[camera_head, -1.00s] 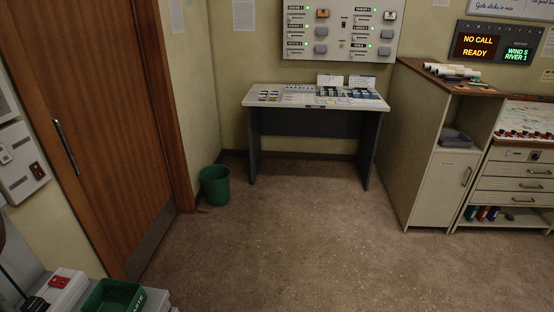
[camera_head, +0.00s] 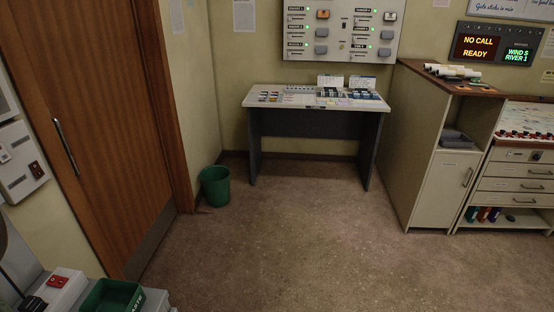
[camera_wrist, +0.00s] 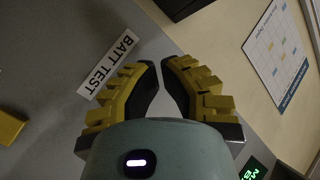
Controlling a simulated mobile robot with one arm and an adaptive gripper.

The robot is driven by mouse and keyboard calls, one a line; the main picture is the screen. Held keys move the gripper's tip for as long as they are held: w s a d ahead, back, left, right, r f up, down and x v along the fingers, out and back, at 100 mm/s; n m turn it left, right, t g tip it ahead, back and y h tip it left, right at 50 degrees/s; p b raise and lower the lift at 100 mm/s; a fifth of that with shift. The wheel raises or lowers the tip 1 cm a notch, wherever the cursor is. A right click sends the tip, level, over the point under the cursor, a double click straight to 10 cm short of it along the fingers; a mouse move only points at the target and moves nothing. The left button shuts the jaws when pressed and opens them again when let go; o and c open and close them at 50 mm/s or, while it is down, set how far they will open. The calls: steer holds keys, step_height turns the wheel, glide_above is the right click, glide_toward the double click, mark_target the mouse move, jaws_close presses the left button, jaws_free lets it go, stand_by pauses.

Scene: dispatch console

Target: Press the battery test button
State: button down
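In the wrist view, a white label reading BATT TEST (camera_wrist: 108,65) is on a grey panel (camera_wrist: 60,45), just left of my fingertips. The button itself cannot be made out; it may be hidden by the fingers. My gripper (camera_wrist: 160,66) has yellow and black fingers. Its tips are drawn close together with only a thin gap and nothing held between them. The tips point at the panel's edge; whether they touch it cannot be told. In the head view, my gripper does not show, and I cannot pick out the button.
A yellow block (camera_wrist: 10,128) is at the wrist view's left edge; a green-lit display (camera_wrist: 254,171) is at lower right. In the head view, a console desk (camera_head: 290,101) stands under a wall panel (camera_head: 343,40). A green bin (camera_head: 215,186) is beside it. The floor ahead is clear.

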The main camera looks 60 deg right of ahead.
steer(key=shift+w+a+b, duration=0.15)
steer(key=shift+w+b, duration=0.25)
steer(key=shift+w, duration=0.05)
stand_by(0.5)
steer(key=shift+s, duration=0.1)
steer(key=shift+s+d+p, duration=0.4)
steer(key=shift+s+p, duration=0.05)
steer(key=shift+s, duration=0.2)
steer(key=shift+s+d+p, duration=0.35)
steer(key=shift+s+d, duration=0.05)
steer(key=shift+s, duration=0.35)
steer(key=shift+s+d+p, duration=0.35)
steer(key=shift+s, duration=0.4)
steer(key=shift+s+d+p, duration=0.35)
steer(key=shift+s+d, duration=0.05)
steer(key=shift+s, duration=0.35)
stand_by(4.0)
